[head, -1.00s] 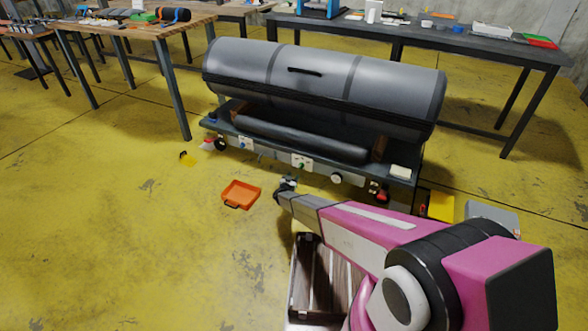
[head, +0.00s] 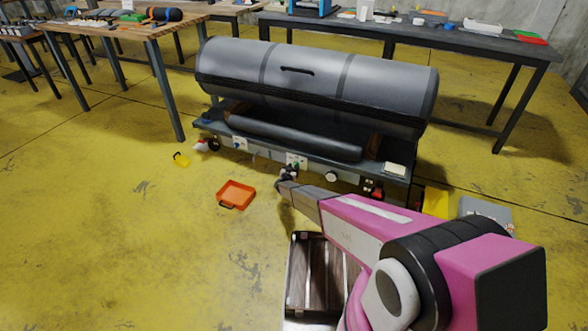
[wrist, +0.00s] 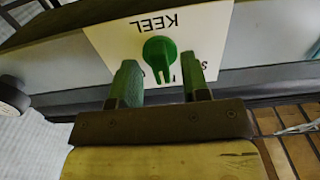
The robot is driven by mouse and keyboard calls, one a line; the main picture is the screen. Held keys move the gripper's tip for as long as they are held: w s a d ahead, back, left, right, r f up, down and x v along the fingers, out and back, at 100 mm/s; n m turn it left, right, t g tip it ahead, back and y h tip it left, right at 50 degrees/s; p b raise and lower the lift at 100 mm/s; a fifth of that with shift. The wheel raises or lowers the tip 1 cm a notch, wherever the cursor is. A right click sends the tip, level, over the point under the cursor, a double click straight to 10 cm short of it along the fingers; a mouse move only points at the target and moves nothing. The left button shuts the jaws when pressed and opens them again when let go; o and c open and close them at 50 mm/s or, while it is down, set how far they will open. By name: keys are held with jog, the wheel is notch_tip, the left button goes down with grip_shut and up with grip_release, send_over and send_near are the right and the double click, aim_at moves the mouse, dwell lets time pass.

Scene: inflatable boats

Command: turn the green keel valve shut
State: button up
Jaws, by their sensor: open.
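The green keel valve (wrist: 160,52) is a round knob with a bar handle on a white plate (wrist: 110,40); the word KEEL reads upside down in the wrist view. The handle points down in that picture, towards my gripper. My gripper (wrist: 160,76) is open, with one green-tipped finger on each side of the handle and a gap visible on both sides. The fingers hide part of the plate's smaller lettering. In the head view my gripper (head: 287,174) is at the front of the bench, just below the white valve plate (head: 296,160).
The bench (head: 262,148) carries a large grey inflatable tube (head: 315,85). Other controls, including a round white gauge (head: 331,177), sit along its front.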

jog(key=shift+w+d, duration=0.1)
jog(key=shift+w, duration=0.1)
grip_shut()
jog(key=n, duration=0.4)
jog(key=shift+n, duration=0.4)
jog(key=n, duration=0.5)
dwell(0.5)
